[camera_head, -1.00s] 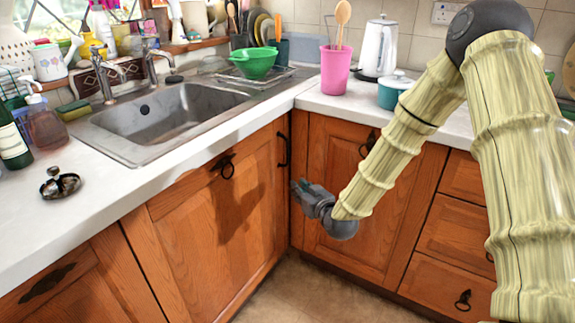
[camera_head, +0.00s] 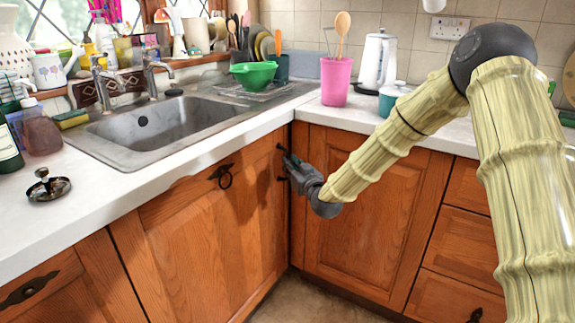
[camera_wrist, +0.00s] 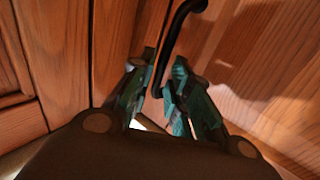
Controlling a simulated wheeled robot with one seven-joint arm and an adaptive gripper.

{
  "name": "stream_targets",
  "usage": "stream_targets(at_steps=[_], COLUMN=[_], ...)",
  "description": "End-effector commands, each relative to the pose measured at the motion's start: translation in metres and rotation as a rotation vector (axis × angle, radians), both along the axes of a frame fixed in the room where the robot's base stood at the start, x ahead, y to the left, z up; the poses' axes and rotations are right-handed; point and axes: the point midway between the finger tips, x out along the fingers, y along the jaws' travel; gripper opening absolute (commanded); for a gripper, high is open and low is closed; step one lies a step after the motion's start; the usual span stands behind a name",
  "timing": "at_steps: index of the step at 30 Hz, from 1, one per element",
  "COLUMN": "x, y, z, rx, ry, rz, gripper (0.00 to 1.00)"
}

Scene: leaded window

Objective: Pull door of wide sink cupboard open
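The wide sink cupboard door (camera_head: 205,235) is a wooden panel below the sink and looks shut. A black ring pull (camera_head: 222,176) hangs near its top. A black bar handle (camera_wrist: 172,45) stands upright near the door's right edge; in the head view my gripper largely hides it. My gripper (camera_head: 287,160) is at this handle, by the inner corner of the cupboards. In the wrist view my gripper (camera_wrist: 165,72) has its two green-tipped fingers apart, with the lower part of the bar showing between them. I cannot tell whether either finger touches it.
Another wooden cupboard door (camera_head: 365,205) meets the sink cupboard at the corner, with drawers (camera_head: 455,250) to its right. The worktop (camera_head: 125,195) overhangs above. The floor (camera_head: 315,300) in front looks clear.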

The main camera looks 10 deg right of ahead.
Motion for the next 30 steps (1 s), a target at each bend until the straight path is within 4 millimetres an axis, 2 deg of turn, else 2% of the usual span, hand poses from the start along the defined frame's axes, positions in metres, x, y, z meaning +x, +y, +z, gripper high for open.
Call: stream_targets(at_steps=[3, 7, 18, 19, 22, 30], x=[0.014, 0.024, 0.028, 0.028, 0.028, 0.028], y=[0.003, 0.005, 0.006, 0.006, 0.006, 0.006], z=[-0.001, -0.001, 0.000, 0.000, 0.000, 0.000], rx=[-0.001, -0.001, 0.000, 0.000, 0.000, 0.000], ry=[-0.001, 0.000, 0.001, 0.001, 0.001, 0.001], rz=[0.000, 0.000, 0.000, 0.000, 0.000, -0.001], gripper=[0.19, 0.19, 0.19, 0.17, 0.00, 0.00])
